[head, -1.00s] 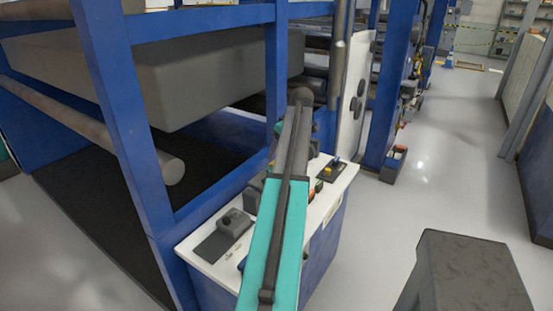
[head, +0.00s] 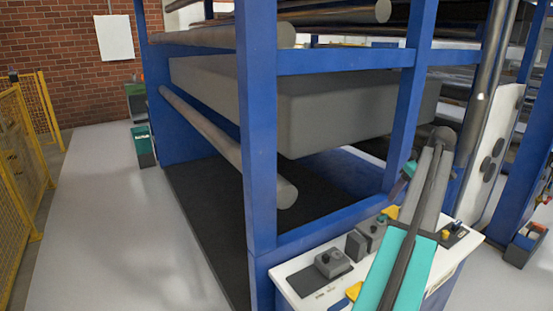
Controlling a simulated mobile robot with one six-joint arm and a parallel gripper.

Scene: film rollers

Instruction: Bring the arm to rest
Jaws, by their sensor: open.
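My arm (head: 412,245) rises from the bottom right of the head view, with a teal lower link and a grey upper part. It leans up and to the right to a dark rounded joint (head: 443,134). A small teal piece shows just left of that joint; I cannot tell what it belongs to. I cannot make out my gripper or its fingertips, and I see nothing held. The arm overlaps the white-topped control console (head: 300,280) in the picture.
A blue machine frame (head: 258,130) with a large grey roll block (head: 335,120) and long rollers (head: 225,145) fills the middle. A yellow fence (head: 22,150) stands at left before a brick wall (head: 60,50). Pale floor (head: 120,230) between fence and frame is clear.

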